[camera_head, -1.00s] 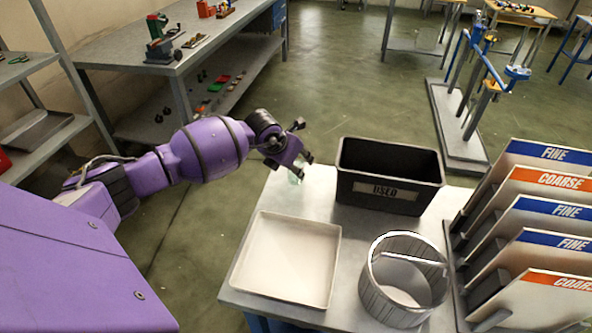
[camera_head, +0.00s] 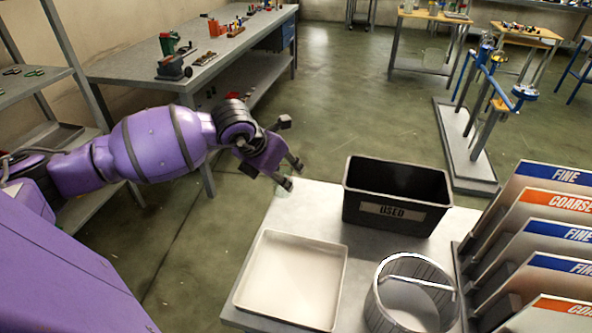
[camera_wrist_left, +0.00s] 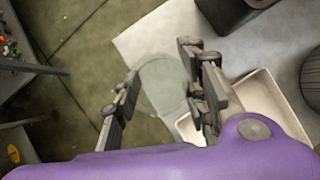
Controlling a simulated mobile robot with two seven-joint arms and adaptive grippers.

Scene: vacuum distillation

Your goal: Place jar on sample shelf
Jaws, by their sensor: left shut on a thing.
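The jar (camera_wrist_left: 163,86) is clear, faintly tinted glass. In the left wrist view it sits between the two fingers of my left gripper (camera_wrist_left: 160,75), which is shut on it. In the head view this gripper (camera_head: 288,155) is beside the back left corner of the near table, and only a faint trace of the jar shows below its fingertips. A grey shelf rack (camera_head: 36,82) stands at the far left, partly behind my arm. I cannot tell whether it is the sample shelf. My right gripper is not in view.
The near table (camera_head: 335,215) holds a white tray (camera_head: 292,280), a black bin (camera_head: 397,192) marked USED and a round slatted basket (camera_head: 410,300). A rack of FINE and COARSE panels (camera_head: 540,235) is on the right. A long workbench (camera_head: 215,60) stands behind. Open floor lies between.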

